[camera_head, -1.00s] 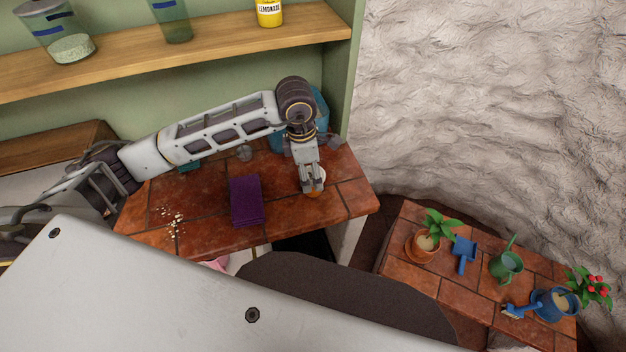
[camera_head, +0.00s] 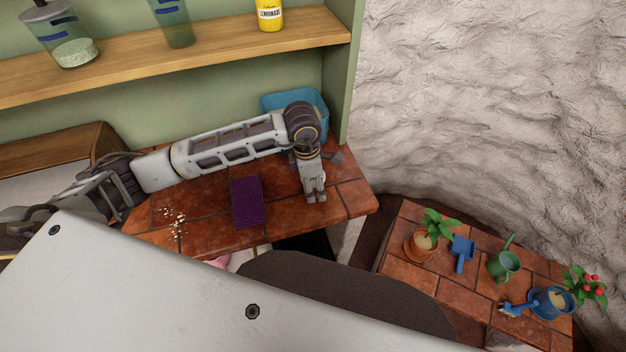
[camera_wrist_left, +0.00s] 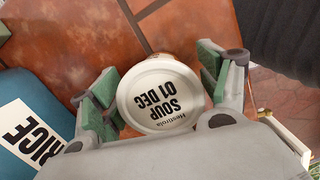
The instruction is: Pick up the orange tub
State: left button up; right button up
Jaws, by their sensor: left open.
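The tub (camera_wrist_left: 158,100) shows from above in the left wrist view, with a round white lid marked "SOUP 01 DEC" and a thin strip of orange side past its far edge. It stands on the tiled counter. My left gripper (camera_wrist_left: 160,78) is open, with green-padded fingers on either side of the tub. I cannot tell whether the pads touch it. In the head view my left gripper (camera_head: 316,196) points down at the counter's right part and hides nearly all of the tub. My right gripper is not in view.
A purple folded cloth or book (camera_head: 247,201) lies left of the gripper. A blue bin (camera_head: 279,102) stands behind the arm. A blue container marked "RICE" (camera_wrist_left: 30,130) is close by in the wrist view. Crumbs (camera_head: 173,222) lie at the counter's left.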

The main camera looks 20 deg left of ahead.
pick_arm(q)
jog(key=shift+f, duration=0.55)
jog(key=c, duration=1)
